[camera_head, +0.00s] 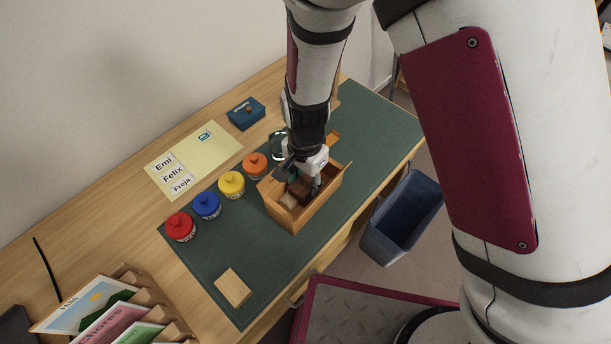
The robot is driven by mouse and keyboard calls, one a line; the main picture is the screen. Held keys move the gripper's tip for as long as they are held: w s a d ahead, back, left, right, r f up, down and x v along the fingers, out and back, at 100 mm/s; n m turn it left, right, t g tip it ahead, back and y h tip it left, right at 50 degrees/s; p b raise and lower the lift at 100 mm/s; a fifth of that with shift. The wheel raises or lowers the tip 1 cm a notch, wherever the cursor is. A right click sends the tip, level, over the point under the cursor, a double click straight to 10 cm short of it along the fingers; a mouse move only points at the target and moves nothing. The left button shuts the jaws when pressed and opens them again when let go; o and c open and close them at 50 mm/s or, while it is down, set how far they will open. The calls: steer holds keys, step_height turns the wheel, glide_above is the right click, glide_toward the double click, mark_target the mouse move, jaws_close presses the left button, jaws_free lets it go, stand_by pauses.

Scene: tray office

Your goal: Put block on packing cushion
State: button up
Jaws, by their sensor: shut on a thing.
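My gripper (302,184) points down into an open wooden box (296,219) on the green mat. It is shut on a small dark brown block (301,190), mostly hidden by the fingers and the box walls. A pale patch (289,201) shows inside the box beside the block; it may be the packing cushion, but it is too small to tell. I cannot tell whether the block touches it.
Orange (255,164), yellow (231,184), blue (207,205) and red (180,226) lidded jars line the green mat (290,263) left of the box. A flat tan square (233,288) lies near the front. A blue bin (402,216) stands beside the desk.

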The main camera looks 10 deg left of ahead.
steer(key=o, duration=1.3)
steer(key=shift+c, duration=0.2)
steer(key=c, duration=0.4)
steer(key=shift+o, duration=0.2)
step_height(320, 180, up, 10)
steer(key=p, duration=0.6)
steer(key=shift+p, duration=0.35)
